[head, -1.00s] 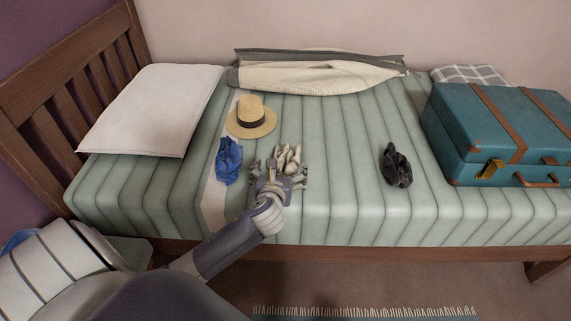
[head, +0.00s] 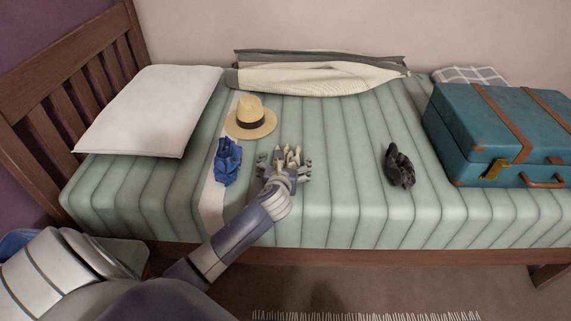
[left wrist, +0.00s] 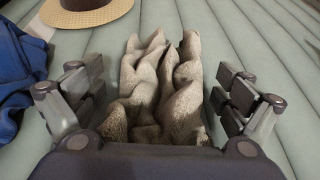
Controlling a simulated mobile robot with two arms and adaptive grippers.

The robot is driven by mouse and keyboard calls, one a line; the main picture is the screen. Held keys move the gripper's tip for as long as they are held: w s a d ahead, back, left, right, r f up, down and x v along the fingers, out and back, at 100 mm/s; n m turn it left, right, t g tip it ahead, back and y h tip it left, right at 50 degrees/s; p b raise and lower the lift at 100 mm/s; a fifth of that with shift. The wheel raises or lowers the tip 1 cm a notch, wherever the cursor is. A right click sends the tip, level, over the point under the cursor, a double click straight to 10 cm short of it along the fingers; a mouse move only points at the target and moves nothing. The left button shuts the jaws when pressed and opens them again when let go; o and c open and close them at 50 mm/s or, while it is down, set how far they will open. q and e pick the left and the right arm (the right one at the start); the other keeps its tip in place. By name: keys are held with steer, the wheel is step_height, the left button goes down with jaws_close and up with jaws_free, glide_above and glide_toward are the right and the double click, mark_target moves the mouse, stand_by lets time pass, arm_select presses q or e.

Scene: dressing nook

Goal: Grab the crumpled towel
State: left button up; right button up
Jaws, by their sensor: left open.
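The crumpled towel (left wrist: 160,85) is beige-grey and lies in a bunched heap on the mattress. In the left wrist view it sits between the spread fingers of my left gripper (left wrist: 160,105), which is open. A gap of mattress shows on the towel's right side; its near end is hidden behind the gripper's palm. In the head view my left gripper (head: 284,168) covers much of the towel (head: 290,156), and only its upper part shows. My right gripper is not in view.
A blue crumpled cloth (head: 227,162) and a straw hat (head: 250,118) lie left of the towel. A black crumpled item (head: 400,166) lies to the right, then a teal suitcase (head: 505,135). Mattress between towel and black item is clear.

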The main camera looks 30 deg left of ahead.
arm_select(q)
steer(key=c, duration=1.3)
steer(key=shift+r, duration=0.1)
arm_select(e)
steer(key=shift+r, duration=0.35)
arm_select(q)
steer(key=shift+r, duration=0.1)
